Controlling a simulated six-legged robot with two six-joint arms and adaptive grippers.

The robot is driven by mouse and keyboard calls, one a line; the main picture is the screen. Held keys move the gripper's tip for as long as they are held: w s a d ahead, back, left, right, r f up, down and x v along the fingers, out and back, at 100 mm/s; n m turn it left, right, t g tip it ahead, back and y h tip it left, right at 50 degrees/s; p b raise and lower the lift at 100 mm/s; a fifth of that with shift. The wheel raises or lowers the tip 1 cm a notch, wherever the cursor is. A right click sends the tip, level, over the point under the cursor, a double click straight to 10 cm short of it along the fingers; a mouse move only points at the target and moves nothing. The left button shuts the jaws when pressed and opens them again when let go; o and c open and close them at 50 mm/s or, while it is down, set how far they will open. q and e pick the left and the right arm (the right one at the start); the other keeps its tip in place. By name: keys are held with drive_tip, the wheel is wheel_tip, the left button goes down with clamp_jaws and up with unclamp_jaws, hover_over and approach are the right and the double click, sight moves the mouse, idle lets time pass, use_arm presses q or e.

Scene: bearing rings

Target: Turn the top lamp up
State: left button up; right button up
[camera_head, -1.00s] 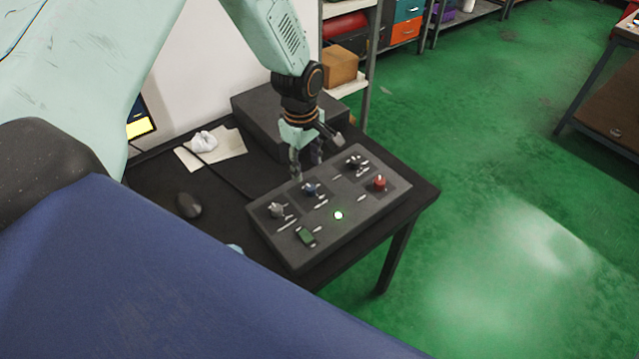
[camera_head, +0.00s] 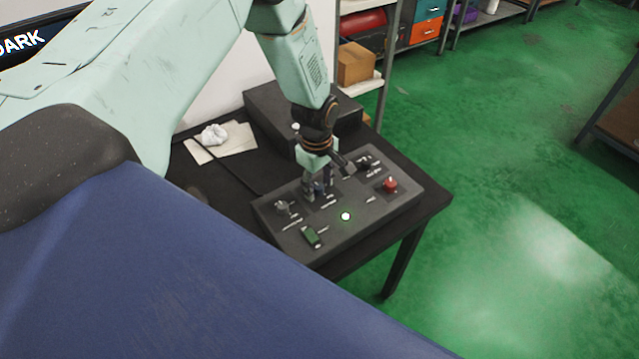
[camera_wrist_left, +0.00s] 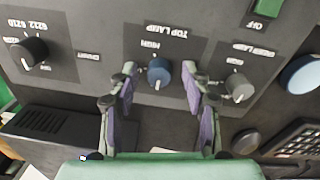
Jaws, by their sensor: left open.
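The control panel (camera_head: 350,238) is a dark grey box lying on the black table. Its blue knob (camera_wrist_left: 159,71) stands under the label TOP LAMP, which appears upside down in the left wrist view. The knob's white mark points to the bottom of that view. My left gripper (camera_head: 318,188) is low over the panel, open, with one finger on each side of the blue knob. Gaps show between the fingers and the knob in the wrist view. In the head view the fingers mostly hide the knob. My right gripper is not in view.
Near the blue knob are a grey knob (camera_head: 283,207) and a black knob (camera_head: 365,163). A dark box (camera_head: 270,118) stands behind.

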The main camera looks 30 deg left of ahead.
use_arm(q)
drive_tip(key=shift+s+r, duration=0.2)
drive_tip(key=shift+s, duration=0.05)
drive_tip(key=shift+w+f, duration=0.25)
drive_tip(key=shift+w, duration=0.15)
drive_tip(key=c, duration=0.4)
drive_tip(key=shift+c, duration=0.6)
drive_tip(key=shift+s+r, duration=0.1)
drive_tip(key=shift+s, duration=0.1)
drive_tip(key=shift+c, duration=1.4)
clamp_jaws()
